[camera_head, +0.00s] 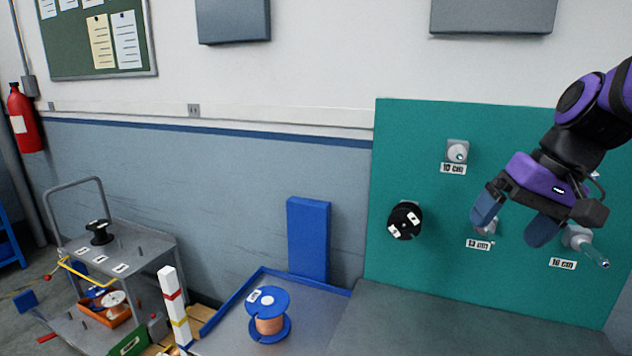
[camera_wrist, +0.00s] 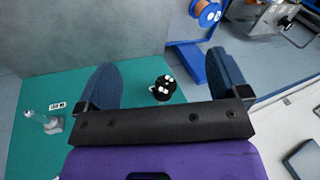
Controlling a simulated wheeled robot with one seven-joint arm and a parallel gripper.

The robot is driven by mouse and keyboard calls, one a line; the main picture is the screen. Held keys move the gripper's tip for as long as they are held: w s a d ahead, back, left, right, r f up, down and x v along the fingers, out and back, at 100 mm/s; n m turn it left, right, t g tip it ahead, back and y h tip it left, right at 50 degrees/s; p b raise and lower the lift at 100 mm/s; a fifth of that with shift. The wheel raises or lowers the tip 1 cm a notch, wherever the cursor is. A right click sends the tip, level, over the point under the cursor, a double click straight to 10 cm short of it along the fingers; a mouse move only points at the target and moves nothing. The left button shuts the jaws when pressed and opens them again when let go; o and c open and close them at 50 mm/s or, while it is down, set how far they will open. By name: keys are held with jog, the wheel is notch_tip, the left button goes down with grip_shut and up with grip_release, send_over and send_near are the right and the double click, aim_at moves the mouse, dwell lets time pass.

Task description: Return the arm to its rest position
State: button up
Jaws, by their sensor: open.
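My gripper (camera_head: 514,222) is at the right of the head view, in front of the green panel (camera_head: 420,130). Its two blue fingers are apart with nothing between them. In the wrist view the open fingers (camera_wrist: 165,82) show a black pulley (camera_wrist: 162,88) in the gap beyond them, apart from both. In the head view this black pulley (camera_head: 405,220) is on the panel, left of my gripper. My arm comes in from the right edge. The gripper partly covers the peg above the "13 cm" label (camera_head: 479,244).
Pegs labelled 10 cm (camera_head: 457,152) and 16 cm (camera_head: 578,238) stick out of the panel near my gripper. A blue spool with copper wire (camera_head: 268,314) stands in a blue-edged tray (camera_head: 310,300). A cart (camera_head: 130,245) stands at left. The grey table top (camera_head: 430,325) looks clear.

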jog(key=s+d+r+t+h, duration=0.2)
jog(key=s+t+h, duration=0.1)
jog(key=s, duration=0.8)
jog(key=shift+s+n+h, duration=0.3)
jog(key=shift+n+h, duration=0.1)
jog(key=shift+h, duration=0.1)
